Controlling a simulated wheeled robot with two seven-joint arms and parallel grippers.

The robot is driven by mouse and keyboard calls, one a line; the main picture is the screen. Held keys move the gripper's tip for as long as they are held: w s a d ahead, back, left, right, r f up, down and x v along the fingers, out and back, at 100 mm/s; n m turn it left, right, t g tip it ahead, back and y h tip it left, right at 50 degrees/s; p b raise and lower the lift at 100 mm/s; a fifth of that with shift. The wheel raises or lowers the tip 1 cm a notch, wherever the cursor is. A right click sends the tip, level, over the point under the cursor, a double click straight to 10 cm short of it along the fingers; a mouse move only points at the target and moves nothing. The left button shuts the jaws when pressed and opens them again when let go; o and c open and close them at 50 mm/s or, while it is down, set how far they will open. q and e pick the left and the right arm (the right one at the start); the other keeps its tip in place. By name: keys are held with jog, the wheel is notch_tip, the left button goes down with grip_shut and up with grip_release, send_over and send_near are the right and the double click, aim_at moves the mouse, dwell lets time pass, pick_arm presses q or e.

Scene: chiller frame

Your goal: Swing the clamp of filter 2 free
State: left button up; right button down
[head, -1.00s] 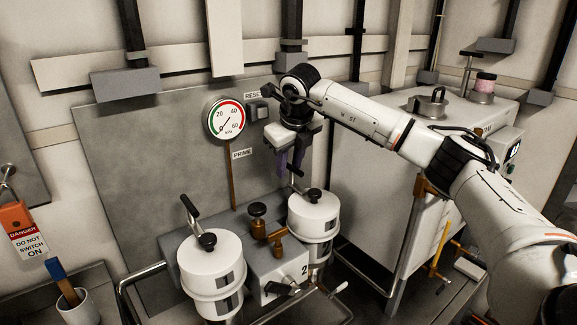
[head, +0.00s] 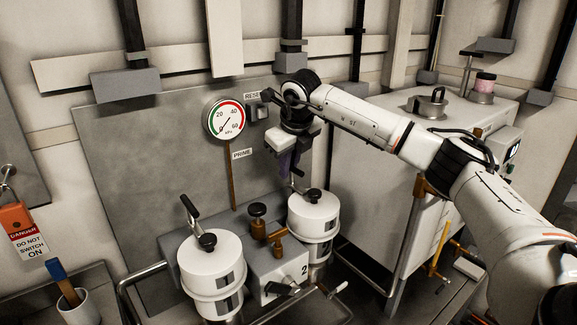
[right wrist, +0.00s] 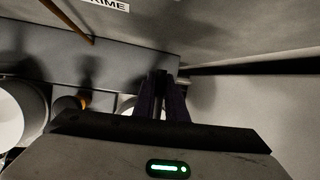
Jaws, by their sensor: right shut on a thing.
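The right white filter canister (head: 313,212) stands beside the "2" label (head: 304,269), so I take it as filter 2. Its black clamp knob (head: 314,195) sits on the lid, with a dark clamp handle (head: 298,184) rising up and left. My right gripper (head: 289,168) is above the lid, its purple fingers shut on the upper end of that handle and hiding it. In the right wrist view, the gripper fingers (right wrist: 164,98) close around a dark piece. My left gripper is not in view.
The left white filter (head: 211,265) has its own raised clamp handle (head: 190,208). A brass valve (head: 270,235) stands between the canisters. A pressure gauge (head: 227,119) and grey panel (head: 150,150) are behind. A large white cabinet (head: 375,180) stands close on the right.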

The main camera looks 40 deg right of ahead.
jog(key=n+y+p, duration=0.1)
jog(key=n, duration=0.1)
jog(key=shift+a+r+n, duration=0.1)
jog(key=shift+n, duration=0.3)
jog(key=n+p, duration=0.1)
jog(key=n+y+p, duration=0.1)
jog(key=shift+s+a+n+t, duration=0.1)
jog(key=shift+a+n+t, duration=0.05)
jog(key=shift+n+t, duration=0.15)
jog(key=shift+s+a+n+g+y+p, duration=0.15)
jog(key=shift+n+g+y+p, duration=0.4)
jog(key=shift+n, duration=1.45)
jog(key=shift+s+a+n+g+y+p, duration=0.2)
jog(key=shift+n+y+p, duration=0.8)
jog(key=shift+n, duration=1)
jog(key=shift+s+a+n+g+y+p, duration=0.15)
jog(key=shift+n+g+y+p, duration=0.4)
jog(key=shift+n, duration=1.45)
jog(key=c, duration=1.8)
grip_release()
